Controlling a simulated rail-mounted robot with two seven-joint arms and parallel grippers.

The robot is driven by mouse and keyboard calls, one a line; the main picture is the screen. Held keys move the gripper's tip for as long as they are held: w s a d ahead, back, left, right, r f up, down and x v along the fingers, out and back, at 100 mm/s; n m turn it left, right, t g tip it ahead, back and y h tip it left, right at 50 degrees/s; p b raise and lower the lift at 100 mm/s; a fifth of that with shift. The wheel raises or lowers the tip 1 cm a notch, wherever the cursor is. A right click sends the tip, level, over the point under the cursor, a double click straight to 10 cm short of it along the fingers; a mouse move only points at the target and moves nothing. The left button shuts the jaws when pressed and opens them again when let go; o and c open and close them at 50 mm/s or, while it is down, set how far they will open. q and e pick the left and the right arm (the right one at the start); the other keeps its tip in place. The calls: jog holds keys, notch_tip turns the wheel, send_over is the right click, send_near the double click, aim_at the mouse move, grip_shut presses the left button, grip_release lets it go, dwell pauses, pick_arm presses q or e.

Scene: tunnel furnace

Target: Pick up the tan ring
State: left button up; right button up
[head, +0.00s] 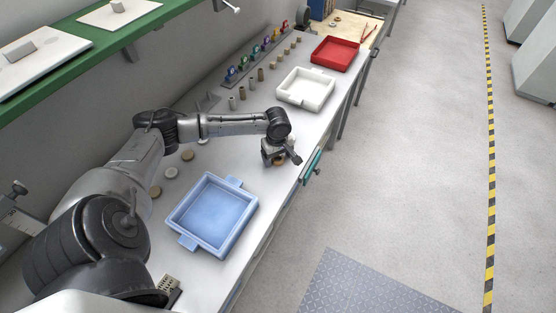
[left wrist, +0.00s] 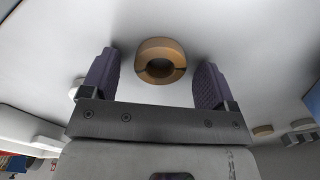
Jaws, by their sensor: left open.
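The tan ring (left wrist: 160,46) shows in the left wrist view as a thick orange-tan ring with a dark hole, against the white tabletop. It appears between the two purple-grey fingers of my left gripper (left wrist: 157,70), towards their tips, with a visible gap to each finger. The fingers are wide apart and hold nothing. In the head view my left gripper (head: 283,157) points down low over the white bench near its front edge. There the gripper hides most of the spot below it, so the ring is hard to make out. My right gripper is not in view.
A blue tray (head: 213,214) stands nearer on the bench, with several round pieces (head: 171,172) behind it. A white tray (head: 306,88) and a red tray (head: 335,51) stand farther along. A green shelf (head: 91,52) overhangs the bench.

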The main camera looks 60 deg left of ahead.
pick_arm(q)
jog(key=c, duration=1)
jog(key=shift+r, duration=0.15)
